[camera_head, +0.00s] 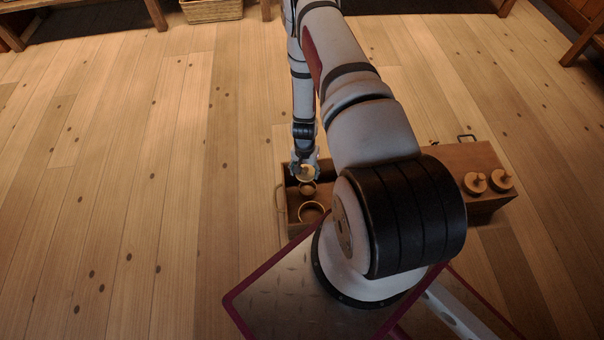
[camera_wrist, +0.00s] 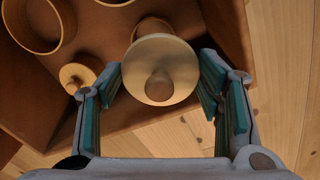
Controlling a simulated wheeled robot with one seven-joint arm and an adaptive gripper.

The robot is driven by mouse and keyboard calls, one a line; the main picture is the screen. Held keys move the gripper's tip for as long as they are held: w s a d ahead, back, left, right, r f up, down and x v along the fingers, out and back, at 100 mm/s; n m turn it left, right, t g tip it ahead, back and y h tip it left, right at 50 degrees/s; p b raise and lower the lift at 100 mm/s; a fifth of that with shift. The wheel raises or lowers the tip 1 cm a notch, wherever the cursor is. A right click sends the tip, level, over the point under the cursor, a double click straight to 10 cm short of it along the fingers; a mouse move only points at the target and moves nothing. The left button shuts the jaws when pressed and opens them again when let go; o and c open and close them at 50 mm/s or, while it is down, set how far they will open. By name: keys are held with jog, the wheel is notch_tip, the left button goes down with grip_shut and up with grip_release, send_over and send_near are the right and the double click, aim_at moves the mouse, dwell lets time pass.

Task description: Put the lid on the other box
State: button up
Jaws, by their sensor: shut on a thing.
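A round pale wooden lid with a knob (camera_wrist: 160,72) sits between the teal-padded fingers of my gripper (camera_wrist: 163,78), which is shut on it. In the head view my gripper (camera_head: 303,166) is over the far end of a brown crate, with the lid (camera_head: 305,176) at its tips. A round wooden piece (camera_wrist: 152,28) shows partly behind the lid; whether the two touch is hidden. An open round box (camera_wrist: 36,22) stands in the crate, at the upper left of the wrist view; it also shows in the head view (camera_head: 311,211).
The crate (camera_wrist: 115,122) has walls close around my gripper. A small knobbed wooden piece (camera_wrist: 78,77) is left of my fingers. A wooden chest (camera_head: 460,160) with two turned pieces (camera_head: 475,183) on top stands to the right. The floor on the left is clear.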

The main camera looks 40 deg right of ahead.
aim_at(308, 174)
jog(key=f, duration=0.1)
jog(key=s+f, duration=0.1)
jog(key=f, duration=0.1)
jog(key=shift+s+d, duration=0.15)
jog(key=shift+d, duration=0.1)
jog(key=shift+f+m, duration=0.3)
jog(key=shift+f, duration=0.15)
jog(key=shift+f+b, duration=1.65)
jog(key=shift+f, duration=0.75)
jog(key=shift+f, duration=0.15)
jog(key=o, duration=1.4)
